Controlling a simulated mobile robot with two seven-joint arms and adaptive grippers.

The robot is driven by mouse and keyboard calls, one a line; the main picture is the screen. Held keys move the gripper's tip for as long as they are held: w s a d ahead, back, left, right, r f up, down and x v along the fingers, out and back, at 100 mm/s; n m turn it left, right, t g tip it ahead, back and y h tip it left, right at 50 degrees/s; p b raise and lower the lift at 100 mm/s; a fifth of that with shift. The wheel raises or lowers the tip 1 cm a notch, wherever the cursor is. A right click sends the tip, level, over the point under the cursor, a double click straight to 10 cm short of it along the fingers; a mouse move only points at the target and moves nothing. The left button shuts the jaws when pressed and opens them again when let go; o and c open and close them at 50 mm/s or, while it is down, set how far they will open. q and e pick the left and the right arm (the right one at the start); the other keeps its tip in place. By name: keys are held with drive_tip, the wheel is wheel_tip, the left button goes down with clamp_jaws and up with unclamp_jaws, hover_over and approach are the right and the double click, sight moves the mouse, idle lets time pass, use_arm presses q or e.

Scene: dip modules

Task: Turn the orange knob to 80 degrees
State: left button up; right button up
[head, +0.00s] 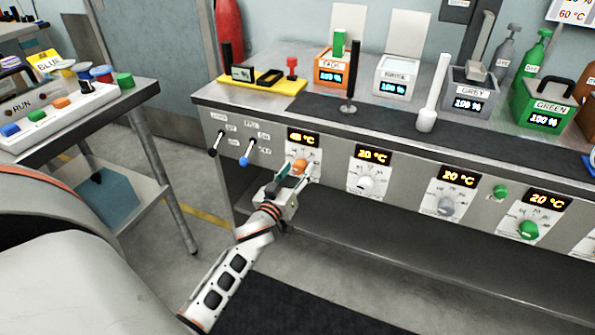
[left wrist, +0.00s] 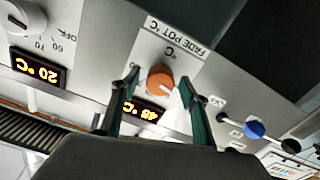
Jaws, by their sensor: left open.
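The orange knob (head: 300,165) is on the front panel of the steel bench, below a display (head: 303,139) that appears to read 45 °C. In the left wrist view the orange knob (left wrist: 160,79) sits below a label reading FADE POT °C (left wrist: 176,32). My left gripper (head: 294,172) is at the knob. In the left wrist view my left gripper (left wrist: 160,85) is open, with one green finger on each side of the knob and a visible gap to it. The knob's pointer is too small to read. My right gripper is not in view.
A white knob (head: 366,183), a grey knob (head: 446,205) and a green knob (head: 528,229) continue along the panel to the right, each under a 20 °C display. A black lever (head: 215,143) and a blue lever (head: 248,153) stick out on the left.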

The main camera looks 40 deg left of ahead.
use_arm(q)
drive_tip(key=c, duration=1.1)
